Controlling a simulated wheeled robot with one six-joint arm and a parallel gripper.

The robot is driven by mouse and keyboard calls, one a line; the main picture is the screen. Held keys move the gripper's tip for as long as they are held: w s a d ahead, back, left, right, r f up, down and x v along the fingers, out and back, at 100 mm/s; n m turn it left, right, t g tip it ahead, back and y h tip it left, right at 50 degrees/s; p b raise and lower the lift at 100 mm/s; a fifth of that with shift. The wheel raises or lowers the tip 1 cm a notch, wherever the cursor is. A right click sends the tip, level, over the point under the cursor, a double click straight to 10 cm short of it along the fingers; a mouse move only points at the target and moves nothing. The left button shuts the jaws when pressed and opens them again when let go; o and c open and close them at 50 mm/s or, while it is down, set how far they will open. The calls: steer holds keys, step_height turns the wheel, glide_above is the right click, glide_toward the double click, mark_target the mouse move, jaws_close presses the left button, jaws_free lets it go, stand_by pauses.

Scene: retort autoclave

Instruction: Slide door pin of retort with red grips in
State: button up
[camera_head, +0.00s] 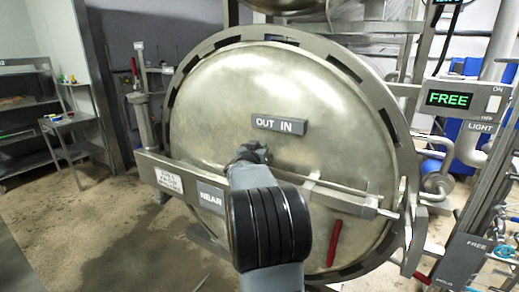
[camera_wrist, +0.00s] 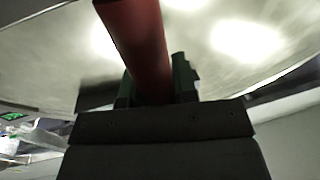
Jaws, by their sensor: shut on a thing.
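The round steel retort door (camera_head: 215,100) fills the middle of the head view and looks shut. A grey bar (camera_head: 330,196) crosses it, with a thin rod (camera_head: 388,213) showing at its right end. A red grip (camera_head: 333,242) stands out at the lower right of the door. My gripper (camera_head: 252,153) is in front of the door, just below the "OUT IN" plate (camera_head: 279,124). In the wrist view its dark fingers (camera_wrist: 155,88) are shut on a red grip (camera_wrist: 137,38). My arm hides this grip and part of the bar in the head view.
A "NEAR" plate (camera_head: 211,196) is on the bar's left part. A box (camera_head: 455,100) at the right shows "FREE" in green. Pipes and a blue-capped valve (camera_head: 432,166) are at the right. A shelf (camera_head: 30,105) and open floor are at the left.

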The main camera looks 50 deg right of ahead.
jaws_close()
steer(key=s+b, duration=0.1)
steer(key=s, duration=0.1)
steer(key=s+d+b, duration=0.1)
steer(key=s, duration=0.2)
steer(key=s+d+b, duration=0.1)
steer(key=s, duration=0.2)
steer(key=shift+f, duration=0.1)
steer(key=o, duration=0.7)
jaws_free()
steer(key=shift+s, duration=0.2)
steer(key=shift+o, duration=0.6)
steer(key=shift+w, duration=0.1)
steer(key=shift+a, duration=0.1)
